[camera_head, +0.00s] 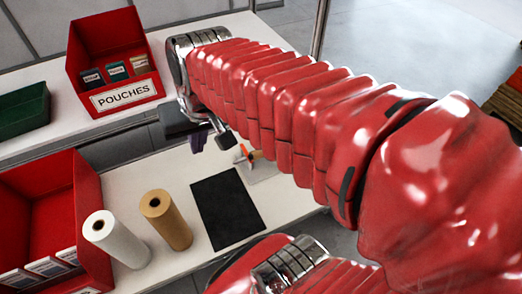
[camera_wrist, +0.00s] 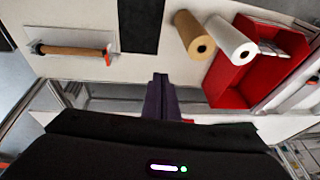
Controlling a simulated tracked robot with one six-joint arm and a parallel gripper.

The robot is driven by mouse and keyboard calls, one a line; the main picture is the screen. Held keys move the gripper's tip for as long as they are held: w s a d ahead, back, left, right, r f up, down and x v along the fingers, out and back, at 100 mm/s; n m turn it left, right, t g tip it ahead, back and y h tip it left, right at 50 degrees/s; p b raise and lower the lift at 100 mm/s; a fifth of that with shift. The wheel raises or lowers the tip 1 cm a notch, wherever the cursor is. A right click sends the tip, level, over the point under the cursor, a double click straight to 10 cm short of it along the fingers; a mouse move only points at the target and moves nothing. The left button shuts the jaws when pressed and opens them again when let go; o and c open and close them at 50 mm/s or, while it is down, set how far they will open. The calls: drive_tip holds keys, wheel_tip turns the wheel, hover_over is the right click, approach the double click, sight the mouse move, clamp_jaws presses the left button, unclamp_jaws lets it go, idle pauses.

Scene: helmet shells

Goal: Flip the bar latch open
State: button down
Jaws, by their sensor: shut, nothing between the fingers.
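A brown bar (camera_wrist: 75,50) with a dark left end lies across a pale plate (camera_wrist: 85,38) in the wrist view. A red-orange piece (camera_wrist: 109,52) is at its right end; I cannot tell for sure that this is the bar latch. In the head view my arm partly hides the pale plate (camera_head: 264,172), and the red-orange piece (camera_head: 244,154) shows. My gripper (camera_wrist: 161,79) has dark purple fingers together and empty. It is apart from the bar, to its lower right in the wrist view. Its fingers (camera_head: 198,141) show partly in the head view.
A black mat (camera_head: 227,208), a brown roll (camera_head: 167,220) and a white roll (camera_head: 117,240) are on the near bench beside a red bin (camera_head: 88,215). A red pouches bin (camera_head: 115,62) and a green bin (camera_head: 24,112) stand on the other surface.

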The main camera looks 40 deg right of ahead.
drive_tip(key=w+d+f+m+g+y, duration=0.1)
drive_tip(key=w+d+f+m+y, duration=0.1)
drive_tip(key=w+d+f+m, duration=0.6)
drive_tip(key=w+d+f+m+g+y, duration=0.2)
drive_tip(key=w+d+f+m, duration=0.1)
drive_tip(key=d, duration=0.9)
drive_tip(key=s+d+f+m+t+y, duration=0.2)
drive_tip(key=d+f+m, duration=0.6)
drive_tip(key=d+f, duration=1)
drive_tip(key=shift+s+f+m+y, duration=0.15)
drive_tip(key=shift+s+m+y, duration=0.3)
drive_tip(key=shift+s, duration=0.65)
drive_tip(key=shift+f, duration=0.1)
drive_tip(key=w+a+r+x, duration=0.1)
drive_tip(key=a+r+x, duration=0.1)
drive_tip(key=x, duration=1)
drive_tip(key=shift+w+a+f+t, duration=0.25)
drive_tip(key=shift+w+f+t, duration=0.05)
drive_tip(key=shift+f, duration=0.05)
